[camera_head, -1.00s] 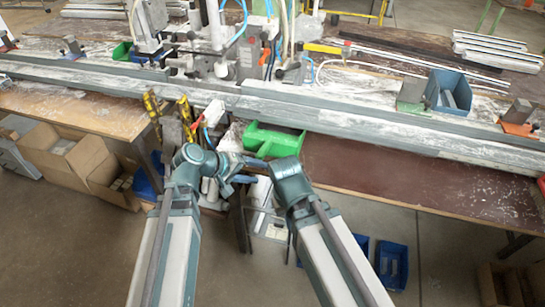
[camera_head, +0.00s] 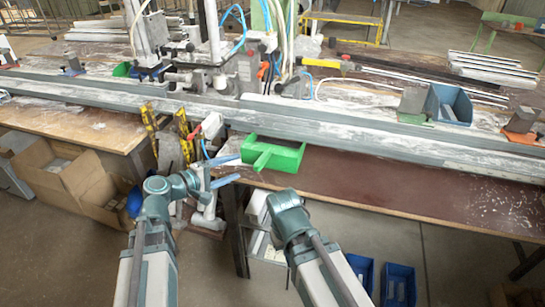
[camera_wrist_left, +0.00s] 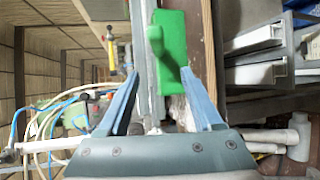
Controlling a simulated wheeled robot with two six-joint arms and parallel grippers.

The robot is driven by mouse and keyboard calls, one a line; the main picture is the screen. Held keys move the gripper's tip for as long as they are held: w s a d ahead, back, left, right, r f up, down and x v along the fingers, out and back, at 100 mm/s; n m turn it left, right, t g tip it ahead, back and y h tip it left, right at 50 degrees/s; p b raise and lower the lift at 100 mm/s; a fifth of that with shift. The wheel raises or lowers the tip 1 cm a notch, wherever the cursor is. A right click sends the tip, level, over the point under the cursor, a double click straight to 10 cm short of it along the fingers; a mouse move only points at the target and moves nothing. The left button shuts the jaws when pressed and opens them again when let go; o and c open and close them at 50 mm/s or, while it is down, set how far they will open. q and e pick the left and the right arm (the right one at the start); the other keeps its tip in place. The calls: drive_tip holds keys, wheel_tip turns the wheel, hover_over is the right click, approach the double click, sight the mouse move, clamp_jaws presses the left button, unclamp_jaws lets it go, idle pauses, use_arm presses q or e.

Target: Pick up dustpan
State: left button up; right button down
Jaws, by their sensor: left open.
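The green dustpan (camera_head: 288,157) lies at the front edge of the bench, on the dark brown top, with its short handle (camera_head: 262,160) toward the front left. My left gripper (camera_head: 239,168) is open and empty just left of the handle, fingers pointing right toward it. In the left wrist view, the dustpan (camera_wrist_left: 173,55) shows ahead of and between the open fingers (camera_wrist_left: 160,78), closer to the right one; I see no grip on it. My right arm comes up from the lower right; its gripper cannot be made out.
A long grey profile rail (camera_head: 335,128) runs behind the dustpan. Yellow-handled clamps (camera_head: 150,118) and a red-and-white tool (camera_head: 211,125) stand left of it. Blue bins (camera_head: 398,284) and cardboard boxes (camera_head: 70,185) are on the floor.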

sight(263, 155)
use_arm(q)
drive_tip(key=b+x, duration=0.1)
drive_tip(key=x, duration=0.7)
drive_tip(key=shift+w+b, duration=0.1)
drive_tip(key=shift+b, duration=0.25)
drive_tip(key=shift+d, duration=0.1)
drive_tip(key=b+x, duration=0.1)
drive_tip(key=x, duration=0.4)
drive_tip(key=shift+w, duration=0.2)
drive_tip(key=shift+r, duration=0.1)
clamp_jaws()
idle(0.6)
